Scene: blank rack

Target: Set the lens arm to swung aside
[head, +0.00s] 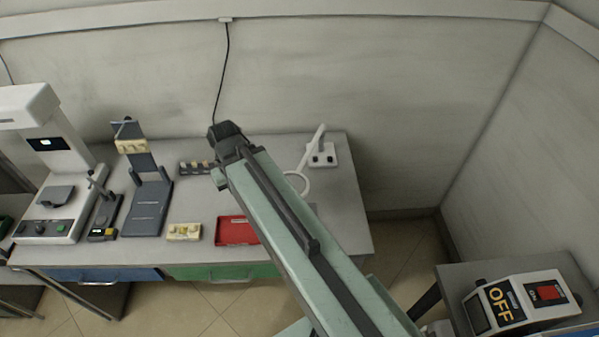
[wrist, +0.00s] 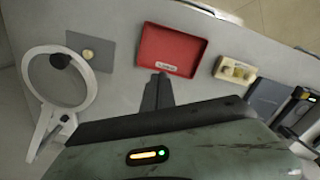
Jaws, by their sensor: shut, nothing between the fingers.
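The lens arm is a white arm ending in a white ring lens (wrist: 91,103). In the wrist view it is at the left, with its arm (wrist: 42,132) running down from the ring. In the head view the white stand (head: 324,158) is at the bench's back right, and the ring (head: 305,181) shows partly behind my arm. In the wrist view a grey plate (wrist: 104,61) with a small round piece lies beside the ring's upper right edge. My gripper (wrist: 163,78) is shut and empty above the bench, right of the ring. Its fingertips are hidden in the head view.
A red tray (head: 236,231) and a cream block (head: 184,232) lie near the front edge. A dark stand (head: 147,209) and a white instrument (head: 70,172) stand at the left. An OFF switch box (head: 520,302) is on a table at lower right.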

